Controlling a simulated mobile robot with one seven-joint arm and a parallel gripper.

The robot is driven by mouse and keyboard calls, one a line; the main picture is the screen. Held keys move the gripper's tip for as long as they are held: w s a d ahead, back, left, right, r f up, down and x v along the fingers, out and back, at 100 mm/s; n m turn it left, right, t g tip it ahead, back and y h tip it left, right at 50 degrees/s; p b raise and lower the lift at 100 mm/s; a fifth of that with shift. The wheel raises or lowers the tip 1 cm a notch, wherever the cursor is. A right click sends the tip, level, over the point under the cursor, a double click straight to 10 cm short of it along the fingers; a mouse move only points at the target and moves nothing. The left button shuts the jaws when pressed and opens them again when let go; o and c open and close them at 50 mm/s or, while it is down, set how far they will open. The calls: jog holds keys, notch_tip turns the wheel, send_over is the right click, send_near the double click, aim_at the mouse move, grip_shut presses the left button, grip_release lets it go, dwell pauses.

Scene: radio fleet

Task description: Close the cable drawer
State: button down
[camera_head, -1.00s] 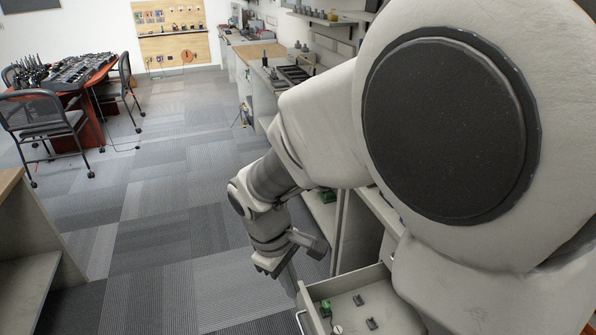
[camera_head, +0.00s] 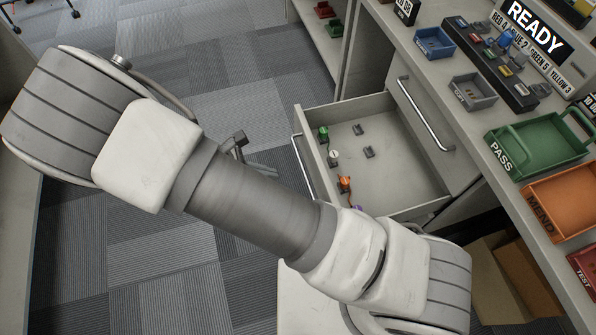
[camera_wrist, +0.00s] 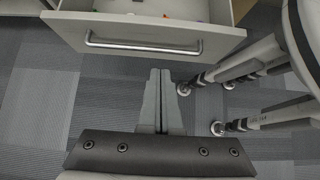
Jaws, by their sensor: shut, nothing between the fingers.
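The cable drawer (camera_head: 385,190) is open in the head view, pulled out from under the counter toward the left. Its light grey front carries a metal bar handle (camera_head: 302,165). Small green, white, orange and dark items lie inside. In the wrist view, the drawer front (camera_wrist: 225,41) and its handle (camera_wrist: 145,46) cross the top. My gripper (camera_wrist: 160,73) is shut and empty, with its fingers pointing at the drawer front, just short of the handle in the picture. A gap seems to remain; contact is not visible. In the head view, my arm hides most of the gripper.
The counter above holds a green PASS tray (camera_head: 540,148), an orange tray (camera_head: 565,205), blue and grey bins, and a READY sign (camera_head: 535,30). A closed drawer face with a handle (camera_head: 425,115) stands beside the open drawer. Carpeted floor (camera_head: 240,75) left of the drawer is clear.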

aim_at(319, 176)
jog(key=b+x, duration=0.1)
jog(key=x, duration=0.3)
jog(key=d+r+b+x, duration=0.1)
jog(key=x, duration=0.3)
jog(key=b+x, duration=0.1)
jog(key=x, duration=0.3)
jog(key=shift+w+d+r, duration=0.25)
jog(key=shift+d+r, duration=0.1)
jog(key=shift+d, duration=0.3)
jog(key=shift+w+d, duration=0.15)
